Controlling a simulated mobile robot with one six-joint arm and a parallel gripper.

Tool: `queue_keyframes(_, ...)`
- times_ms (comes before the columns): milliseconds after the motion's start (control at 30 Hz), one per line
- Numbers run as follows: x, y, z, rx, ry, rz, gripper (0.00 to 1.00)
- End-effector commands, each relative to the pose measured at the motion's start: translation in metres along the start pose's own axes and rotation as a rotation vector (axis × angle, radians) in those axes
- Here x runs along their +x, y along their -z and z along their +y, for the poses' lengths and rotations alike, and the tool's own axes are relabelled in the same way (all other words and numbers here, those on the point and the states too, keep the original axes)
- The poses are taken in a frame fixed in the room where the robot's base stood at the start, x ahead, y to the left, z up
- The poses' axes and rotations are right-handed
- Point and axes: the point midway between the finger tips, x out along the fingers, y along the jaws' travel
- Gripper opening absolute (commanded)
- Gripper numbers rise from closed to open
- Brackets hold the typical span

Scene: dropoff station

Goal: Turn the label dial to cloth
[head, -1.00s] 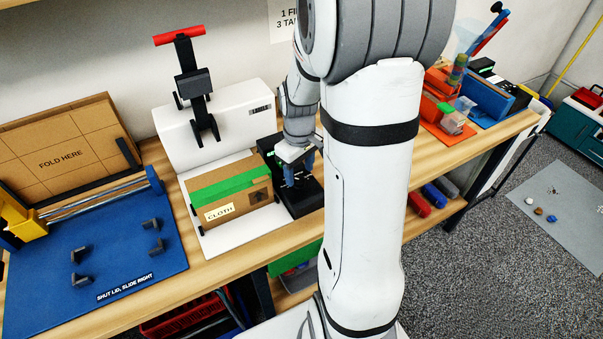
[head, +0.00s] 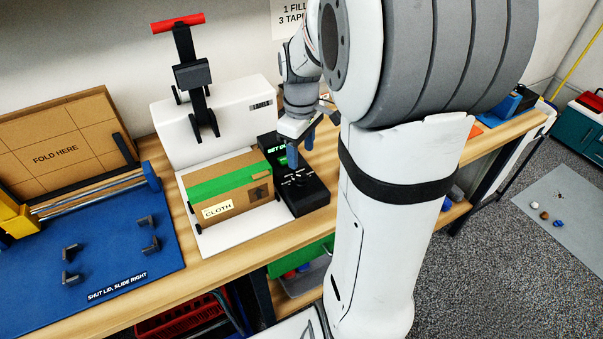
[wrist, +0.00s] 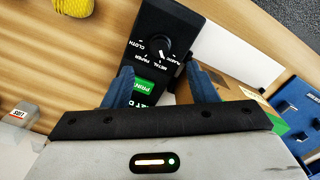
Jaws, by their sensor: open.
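The black label unit (head: 308,198) stands on the bench right beside a carton. In the wrist view its label dial (wrist: 157,46) is a dark knob ringed by the white words CLOTH, PAPER, METAL and PLASTIC. I cannot tell for certain which word the knob points at. A green PRINT button (wrist: 143,88) shows nearer my fingers. My gripper (head: 300,150) is open and empty above the unit, its blue fingers apart from the dial. In the wrist view the gripper (wrist: 163,85) has its fingers on either side of the unit's lower part. Green display text is partly hidden by my gripper.
The taped carton (head: 232,197) bears a CLOTH label and sits on the white base of a press (head: 218,115) with a red handle. A blue folding station (head: 110,250) lies to the left. A yellow item (wrist: 73,7) shows in the wrist view.

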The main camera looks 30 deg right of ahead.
Motion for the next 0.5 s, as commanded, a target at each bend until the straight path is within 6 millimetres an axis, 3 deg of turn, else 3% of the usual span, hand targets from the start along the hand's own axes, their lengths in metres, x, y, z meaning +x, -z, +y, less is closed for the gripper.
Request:
queue_keyframes(167, 0.009, -0.001, -0.001, -0.061, 0.002, -0.002, 0.52)
queue_keyframes(500, 0.061, -0.001, -0.001, -0.058, 0.004, -0.003, 0.52)
